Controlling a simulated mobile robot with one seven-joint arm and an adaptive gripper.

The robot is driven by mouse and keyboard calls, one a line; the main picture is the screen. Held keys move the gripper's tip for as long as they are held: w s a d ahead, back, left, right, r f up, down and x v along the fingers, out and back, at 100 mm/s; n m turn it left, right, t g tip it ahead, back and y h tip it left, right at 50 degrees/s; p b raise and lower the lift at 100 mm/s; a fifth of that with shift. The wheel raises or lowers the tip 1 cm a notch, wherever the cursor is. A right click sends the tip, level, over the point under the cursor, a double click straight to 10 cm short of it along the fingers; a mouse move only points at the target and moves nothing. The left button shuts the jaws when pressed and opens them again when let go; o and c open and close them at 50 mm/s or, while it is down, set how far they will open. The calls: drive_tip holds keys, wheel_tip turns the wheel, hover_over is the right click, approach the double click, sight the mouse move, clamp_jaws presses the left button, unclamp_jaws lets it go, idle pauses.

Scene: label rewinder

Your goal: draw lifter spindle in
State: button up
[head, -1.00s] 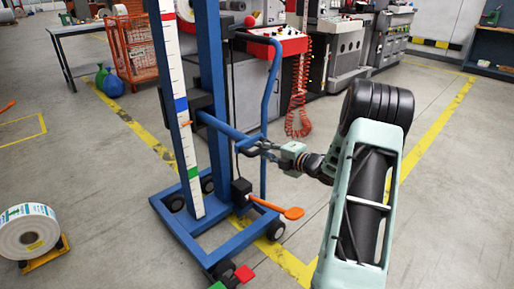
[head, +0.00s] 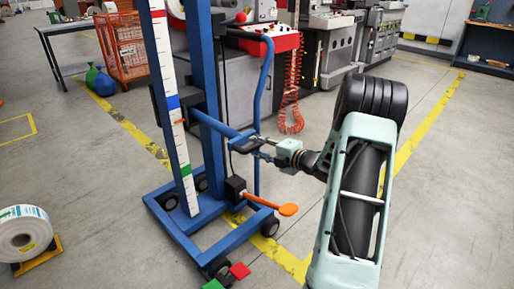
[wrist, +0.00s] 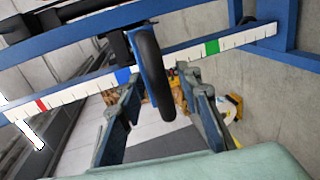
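The blue lifter (head: 182,130) stands upright on its wheeled base, with a white scale on its mast. In the wrist view the spindle (wrist: 163,92) shows as a blue bar beside a dark rounded part. It lies between the two spread fingers of my gripper (wrist: 170,95). The fingers look apart, one on each side of the spindle's end. Whether either finger touches it I cannot tell.
An orange lever (head: 287,209) and red and green pedals (head: 240,270) sit low on the lifter. A label roll (head: 24,234) rests on a yellow stand at left. The rewinder machine (head: 240,75) stands behind. Floor at right is clear.

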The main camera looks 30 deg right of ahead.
drive_tip(key=v, duration=1.1)
drive_tip(key=shift+s, duration=0.25)
drive_tip(key=shift+d+r, duration=0.1)
